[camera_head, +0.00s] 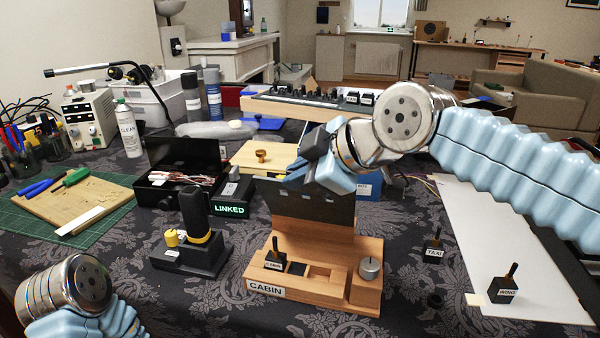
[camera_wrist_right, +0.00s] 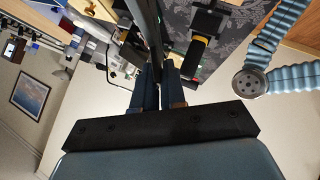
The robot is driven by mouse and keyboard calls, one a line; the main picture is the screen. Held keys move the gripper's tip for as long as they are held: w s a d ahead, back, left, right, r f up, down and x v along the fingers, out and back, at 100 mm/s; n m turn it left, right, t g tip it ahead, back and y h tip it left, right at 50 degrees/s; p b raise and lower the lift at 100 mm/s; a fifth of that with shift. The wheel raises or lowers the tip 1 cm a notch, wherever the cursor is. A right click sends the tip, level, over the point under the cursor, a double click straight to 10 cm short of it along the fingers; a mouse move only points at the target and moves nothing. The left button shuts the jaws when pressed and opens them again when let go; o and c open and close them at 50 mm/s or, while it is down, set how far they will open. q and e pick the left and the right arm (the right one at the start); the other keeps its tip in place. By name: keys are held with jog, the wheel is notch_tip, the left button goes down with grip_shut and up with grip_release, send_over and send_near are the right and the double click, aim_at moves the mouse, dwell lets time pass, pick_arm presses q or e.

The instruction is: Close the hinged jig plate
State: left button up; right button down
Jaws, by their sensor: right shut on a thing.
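The wooden jig base labelled CABIN (camera_head: 330,292) stands on the dark patterned cloth in the middle of the table. Its dark hinged plate (camera_head: 312,212) stands up steeply at the back of the base, so the jig is open. My right gripper (camera_head: 298,172) is at the plate's upper edge and is shut on it. In the right wrist view the fingers (camera_wrist_right: 165,88) close around the dark plate (camera_wrist_right: 148,28), seen nearly edge-on. A small black switch block (camera_head: 275,260) sits in the base, left of a round metal knob (camera_head: 370,267). My left gripper is out of view.
Left of the jig stand a black unit with a dark handle (camera_head: 195,215) and a LINKED box (camera_head: 230,195). Right are switches labelled TAXI (camera_head: 434,247) and WING (camera_head: 503,288), the latter on a white panel (camera_head: 490,240). A brass-knobbed wooden board (camera_head: 250,160) lies behind.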

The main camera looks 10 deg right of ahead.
pick_arm(q)
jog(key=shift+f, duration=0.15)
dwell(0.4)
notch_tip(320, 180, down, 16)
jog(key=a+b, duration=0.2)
jog(key=b, duration=1.4)
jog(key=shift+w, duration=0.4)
pick_arm(e)
jog(key=s+a+f+n+t, duration=0.2)
jog(key=s+f+t, duration=0.2)
jog(key=s+f, duration=0.3)
jog(key=shift+a+f+n+h, duration=0.3)
jog(key=shift+a+f+n, duration=0.1)
jog(key=shift+f, duration=0.35)
jog(key=c, duration=1.3)
grip_release()
jog(key=shift+d+r, duration=0.1)
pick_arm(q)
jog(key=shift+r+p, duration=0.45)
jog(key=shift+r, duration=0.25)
pick_arm(e)
jog(key=v, duration=1.3)
jog(key=shift+s+d, duration=0.1)
jog(key=shift+s, duration=0.3)
